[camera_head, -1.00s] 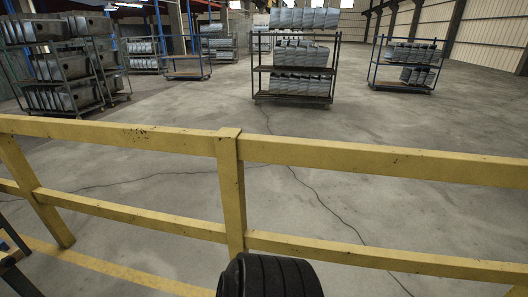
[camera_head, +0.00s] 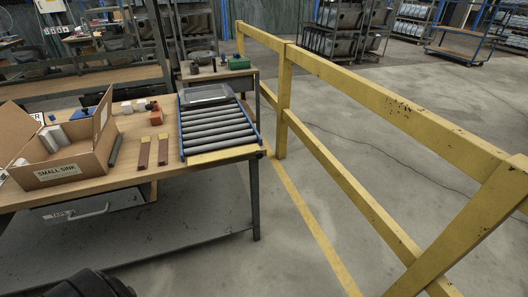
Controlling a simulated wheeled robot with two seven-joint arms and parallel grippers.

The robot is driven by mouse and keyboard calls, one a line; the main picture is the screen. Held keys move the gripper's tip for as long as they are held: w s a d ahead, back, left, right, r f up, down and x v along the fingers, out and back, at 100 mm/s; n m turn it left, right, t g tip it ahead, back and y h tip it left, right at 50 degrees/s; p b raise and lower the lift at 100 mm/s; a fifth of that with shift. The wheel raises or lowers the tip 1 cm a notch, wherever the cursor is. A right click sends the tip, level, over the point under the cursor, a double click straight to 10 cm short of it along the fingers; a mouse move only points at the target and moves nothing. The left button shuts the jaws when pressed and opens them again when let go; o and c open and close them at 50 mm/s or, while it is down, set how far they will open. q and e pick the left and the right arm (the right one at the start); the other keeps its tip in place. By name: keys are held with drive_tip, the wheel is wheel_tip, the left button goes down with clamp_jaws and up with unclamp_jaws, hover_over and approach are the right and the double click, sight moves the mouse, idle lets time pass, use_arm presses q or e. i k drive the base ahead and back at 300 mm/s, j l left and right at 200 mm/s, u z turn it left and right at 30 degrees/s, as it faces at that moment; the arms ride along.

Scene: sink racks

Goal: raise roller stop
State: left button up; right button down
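A small roller conveyor (camera_head: 217,127) with grey rollers and blue side rails lies on the right end of the wooden workbench. A yellow bar (camera_head: 224,155) runs across its near end, low against the rollers; it looks like the roller stop, though I cannot tell its exact position. A grey metal sink or tray (camera_head: 205,95) rests on the far end of the rollers. Neither of my grippers is in view. A dark rounded part at the bottom left looks like part of my own body.
An open cardboard box (camera_head: 62,150) labelled "SMALL SINK" stands left of the conveyor. Two brown-and-yellow pieces (camera_head: 153,150) lie between them. A yellow railing (camera_head: 390,105) runs along the right. Clear floor lies between bench and railing.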

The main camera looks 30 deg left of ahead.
sight(244, 150)
drive_tip(key=u, duration=1.15)
